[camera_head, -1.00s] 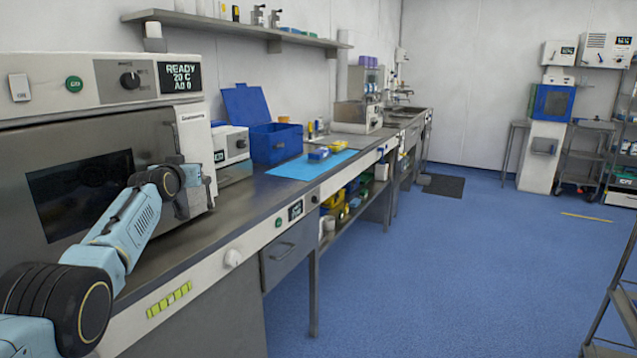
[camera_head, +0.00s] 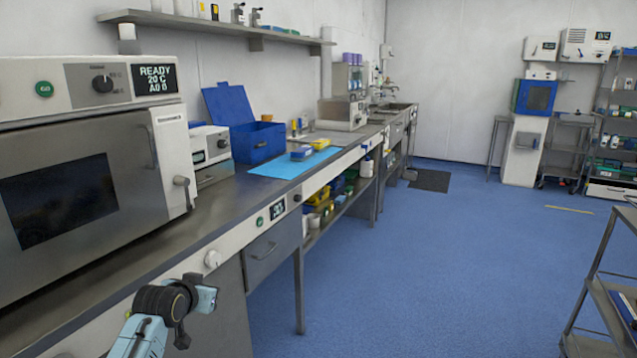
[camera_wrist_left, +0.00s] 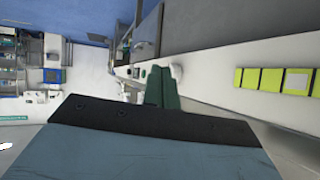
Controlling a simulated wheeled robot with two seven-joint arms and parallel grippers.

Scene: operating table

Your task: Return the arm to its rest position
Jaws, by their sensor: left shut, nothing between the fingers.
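My left arm (camera_head: 148,335) shows at the bottom left of the head view, low in front of the bench edge. Its dark wrist joint and pale blue links are in the open, apart from the oven. My left gripper (camera_wrist_left: 164,82) shows in the left wrist view as dark green fingers, shut with nothing between them. My right arm and right gripper are not in view.
A large oven (camera_head: 165,165) with a closed door stands on the dark bench (camera_head: 215,220). An open blue box (camera_head: 258,142) and a blue mat (camera_head: 285,166) are further along. A grey cart (camera_head: 610,310) stands at right. The blue floor (camera_head: 430,270) between is clear.

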